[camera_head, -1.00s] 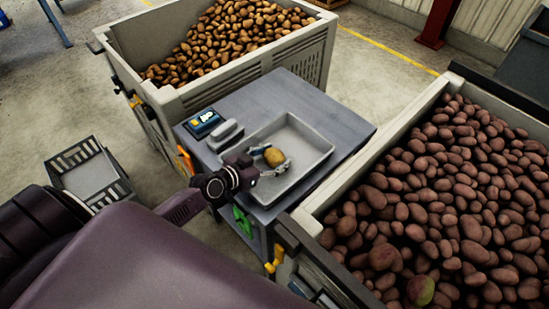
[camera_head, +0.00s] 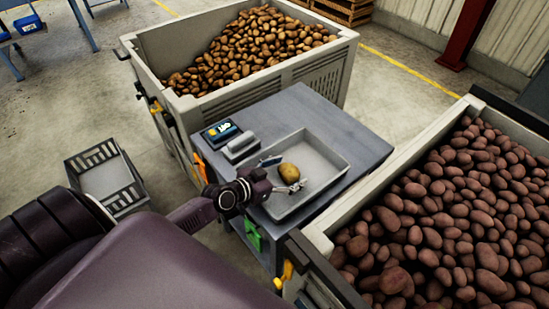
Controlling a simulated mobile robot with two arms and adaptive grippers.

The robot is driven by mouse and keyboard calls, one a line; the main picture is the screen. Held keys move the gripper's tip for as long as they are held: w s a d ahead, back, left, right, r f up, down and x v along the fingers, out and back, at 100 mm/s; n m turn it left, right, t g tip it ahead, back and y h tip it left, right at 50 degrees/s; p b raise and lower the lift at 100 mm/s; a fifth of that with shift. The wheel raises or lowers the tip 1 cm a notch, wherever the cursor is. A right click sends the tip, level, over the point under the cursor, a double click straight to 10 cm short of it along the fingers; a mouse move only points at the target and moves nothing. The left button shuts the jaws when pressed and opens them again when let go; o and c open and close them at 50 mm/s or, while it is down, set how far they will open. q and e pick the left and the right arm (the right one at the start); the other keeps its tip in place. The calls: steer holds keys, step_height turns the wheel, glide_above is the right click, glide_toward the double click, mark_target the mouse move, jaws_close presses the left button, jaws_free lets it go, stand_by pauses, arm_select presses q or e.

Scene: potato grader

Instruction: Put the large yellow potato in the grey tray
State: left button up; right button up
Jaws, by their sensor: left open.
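The yellow potato (camera_head: 289,172) is in the grey tray (camera_head: 330,150), toward its left side. The tray sits on the grey table between two large bins. My left gripper (camera_head: 280,174) reaches in over the tray's near left edge. Its fingers are open, one on each side of the potato. I cannot tell whether a finger touches it. My right gripper is not in view.
A bin of yellow-brown potatoes (camera_head: 240,45) stands behind the table (camera_head: 352,128). A bin of reddish potatoes (camera_head: 450,210) stands at the right. A small device with a screen (camera_head: 221,132) and a grey block (camera_head: 240,146) sit left of the tray. An empty grey crate (camera_head: 106,178) is on the floor.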

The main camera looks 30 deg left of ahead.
arm_select(q)
steer(key=b+v, duration=0.1)
steer(key=v, duration=0.9)
steer(key=shift+s+f, duration=0.15)
steer(key=shift+s, duration=0.05)
steer(key=shift+s+a+r, duration=0.15)
steer(key=shift+s+r, duration=0.2)
steer(key=shift+s, duration=0.15)
